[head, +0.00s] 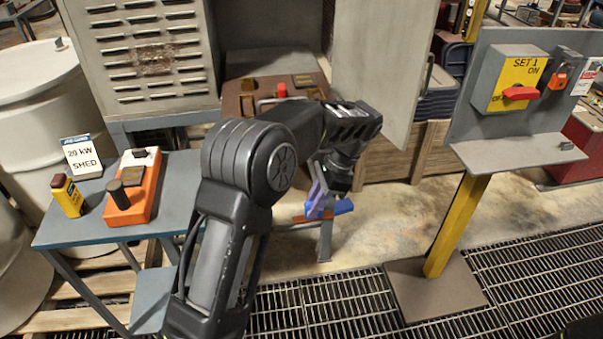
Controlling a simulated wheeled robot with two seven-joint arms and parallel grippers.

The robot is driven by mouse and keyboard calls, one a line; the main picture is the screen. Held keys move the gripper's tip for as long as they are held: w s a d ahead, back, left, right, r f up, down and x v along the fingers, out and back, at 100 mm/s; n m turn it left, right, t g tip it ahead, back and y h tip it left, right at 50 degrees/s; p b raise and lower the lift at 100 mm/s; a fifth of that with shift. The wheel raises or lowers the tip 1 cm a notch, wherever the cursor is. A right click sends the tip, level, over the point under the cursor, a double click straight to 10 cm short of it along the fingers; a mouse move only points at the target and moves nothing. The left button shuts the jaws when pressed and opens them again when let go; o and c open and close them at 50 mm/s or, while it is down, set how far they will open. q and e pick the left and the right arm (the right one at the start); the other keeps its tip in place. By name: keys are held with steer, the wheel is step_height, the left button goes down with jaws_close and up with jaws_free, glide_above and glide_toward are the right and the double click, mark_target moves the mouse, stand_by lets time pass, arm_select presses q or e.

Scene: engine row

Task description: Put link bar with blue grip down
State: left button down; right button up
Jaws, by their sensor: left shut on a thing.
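My left arm reaches in from the bottom. Its gripper (318,200) points down beside the open cabinet and is shut on the link bar with the blue grip (343,207). The blue grip shows at and to the right of the fingertips; most of the bar is hidden by the fingers. The bar is just above or touching a small grey stand (325,240) with an orange-red part at its top; I cannot tell which. My right gripper is not in view.
A blue-grey table (165,210) at left holds an orange block (140,203), a yellow bottle (67,196) and a "20 kW SHED" sign (82,156). The cabinet door (375,80) stands open. At right is a yellow post (455,225) with a switch panel (515,80). The floor between is clear.

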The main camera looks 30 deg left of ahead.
arm_select(q)
steer(key=s+d+f+n+h, duration=0.1)
steer(key=s+d+f+n, duration=0.1)
steer(key=f+n, duration=0.3)
steer(key=s+d+f+n+g+h, duration=0.1)
steer(key=d+f+n, duration=0.3)
steer(key=f, duration=0.4)
steer(key=shift+s+f+n+g+h, duration=0.3)
steer(key=shift+s+n+h, duration=0.3)
steer(key=shift+s+h, duration=0.15)
steer(key=shift+d, duration=0.1)
